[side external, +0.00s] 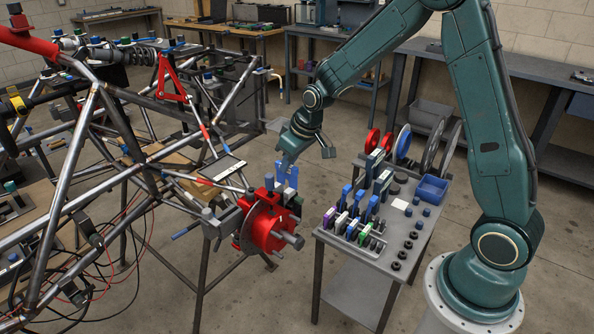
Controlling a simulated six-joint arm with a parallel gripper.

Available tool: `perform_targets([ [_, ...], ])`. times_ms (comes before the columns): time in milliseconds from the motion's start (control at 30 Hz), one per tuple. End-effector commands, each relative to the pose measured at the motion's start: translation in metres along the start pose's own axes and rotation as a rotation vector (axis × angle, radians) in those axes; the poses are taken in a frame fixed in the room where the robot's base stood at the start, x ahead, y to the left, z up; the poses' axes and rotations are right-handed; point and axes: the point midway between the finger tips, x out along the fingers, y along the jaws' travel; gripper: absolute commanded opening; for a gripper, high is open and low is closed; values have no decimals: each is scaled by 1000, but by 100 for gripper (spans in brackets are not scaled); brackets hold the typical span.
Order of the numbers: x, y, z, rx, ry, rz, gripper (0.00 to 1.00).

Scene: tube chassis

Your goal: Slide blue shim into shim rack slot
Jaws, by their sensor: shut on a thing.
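My gripper (286,160) points down in the middle of the side external view, left of the grey cart. It is shut on a blue shim (293,177), which hangs below the fingers in the air. The shim is above and just behind the red hub part on the chassis, and apart from the rack. The shim rack (372,245) stands on the near left part of the cart top, to the lower right of my gripper. It holds several upright coloured pieces, among them purple, blue and green ones. Which of its slots are empty is too small to tell.
The red hub part (265,222) and tube chassis (62,205) stand close on the left. The cart top (340,258) also carries a blue bin (432,189), red and grey discs and several dark round parts. Open floor lies between chassis and cart.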

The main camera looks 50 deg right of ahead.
Motion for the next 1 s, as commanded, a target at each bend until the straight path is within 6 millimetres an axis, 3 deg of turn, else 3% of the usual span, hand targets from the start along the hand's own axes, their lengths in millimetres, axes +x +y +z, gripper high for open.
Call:
perform_targets([
  [100,9,13,29,13,-9,6,0],
  [200,16,26,42,-34,-12,-12,0],
  [1000,55,101,119,-525,-23,-214,0],
])
